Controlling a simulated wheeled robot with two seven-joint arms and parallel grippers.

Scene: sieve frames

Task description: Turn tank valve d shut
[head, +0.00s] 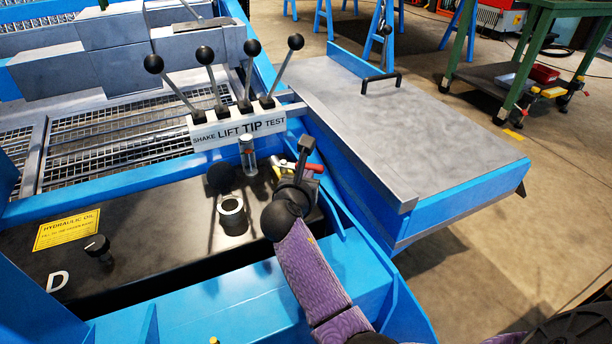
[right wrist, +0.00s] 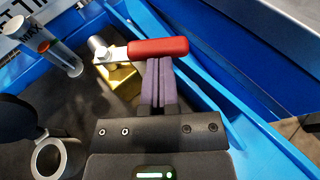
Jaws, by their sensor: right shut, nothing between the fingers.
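The valve with a red lever handle (head: 313,168) stands on the dark tank top marked D (head: 57,281). In the right wrist view its red handle (right wrist: 160,47) points right from a silver pivot, above a brass body (right wrist: 122,76). My right gripper (head: 304,150) is at the valve and partly hides it in the head view. Its purple fingers (right wrist: 157,68) are shut and empty, with their tips close beside the handle; I cannot tell whether they touch it. My left gripper is not in view.
An open filler neck (head: 232,212) with a raised black cap (head: 221,178) and a clear sight gauge (head: 248,156) stand left of the valve. Black-knobbed levers (head: 210,80) rise behind. A blue frame wall (head: 352,225) runs close on the right. A black knob (head: 97,246) sits left.

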